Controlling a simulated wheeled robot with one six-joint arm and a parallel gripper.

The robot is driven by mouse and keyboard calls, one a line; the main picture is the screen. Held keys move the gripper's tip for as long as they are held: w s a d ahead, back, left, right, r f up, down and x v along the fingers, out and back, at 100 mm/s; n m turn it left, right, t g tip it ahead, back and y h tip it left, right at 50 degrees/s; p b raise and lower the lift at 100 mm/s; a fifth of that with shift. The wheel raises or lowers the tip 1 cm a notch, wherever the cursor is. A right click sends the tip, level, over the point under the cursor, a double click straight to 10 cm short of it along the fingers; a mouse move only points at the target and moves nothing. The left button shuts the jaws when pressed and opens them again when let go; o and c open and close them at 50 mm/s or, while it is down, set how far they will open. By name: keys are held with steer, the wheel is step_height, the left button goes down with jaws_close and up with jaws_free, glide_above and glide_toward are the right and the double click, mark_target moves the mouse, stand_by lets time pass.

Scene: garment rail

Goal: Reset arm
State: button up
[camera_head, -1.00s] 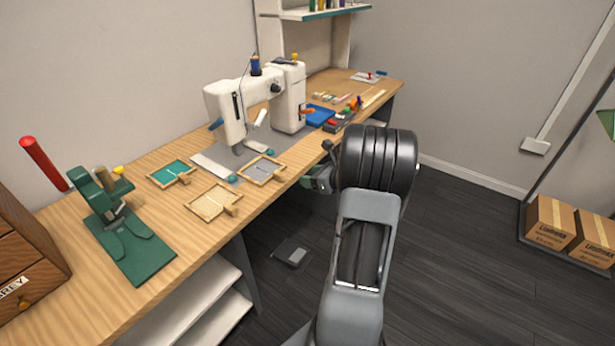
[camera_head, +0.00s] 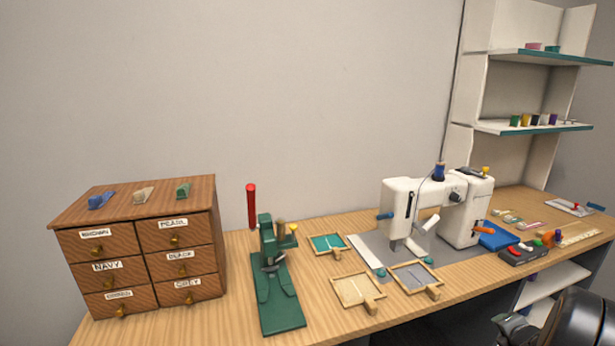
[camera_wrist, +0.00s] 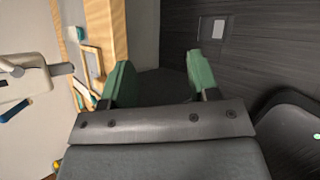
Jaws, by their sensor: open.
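My gripper (camera_wrist: 160,85) shows in the wrist view with its two green fingers spread apart and nothing between them. It hangs over the dark floor, off the edge of the wooden table. In the head view only part of my arm shows at the bottom right corner, and the fingertips cannot be made out there.
The wooden table (camera_head: 230,325) carries a drawer cabinet (camera_head: 165,205), a green press (camera_head: 275,285), a white sewing machine (camera_head: 402,200) and several small framed trays. Shelves (camera_head: 530,127) stand at the right. A pedal-like item (camera_wrist: 218,28) lies on the floor.

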steer(key=s+a+r+m+g+y+p, duration=0.1)
steer(key=s+a+r+m+g+p, duration=0.1)
steer(key=a+r+m, duration=0.5)
steer(key=s+a+r+m+g+y+p, duration=0.1)
steer(key=s+a+r+m+p, duration=0.4)
steer(key=a, duration=1.1)
steer(key=s+a+r+m+g+y+p, duration=0.2)
steer(key=s+a+r+m+p, duration=0.2)
steer(key=a+r+m, duration=0.5)
steer(key=s+a+r, duration=0.1)
steer(key=a, duration=0.2)
steer(key=shift+s+a+r+g, duration=0.15)
steer(key=shift+s+a+g, duration=0.15)
steer(key=shift+g, duration=0.1)
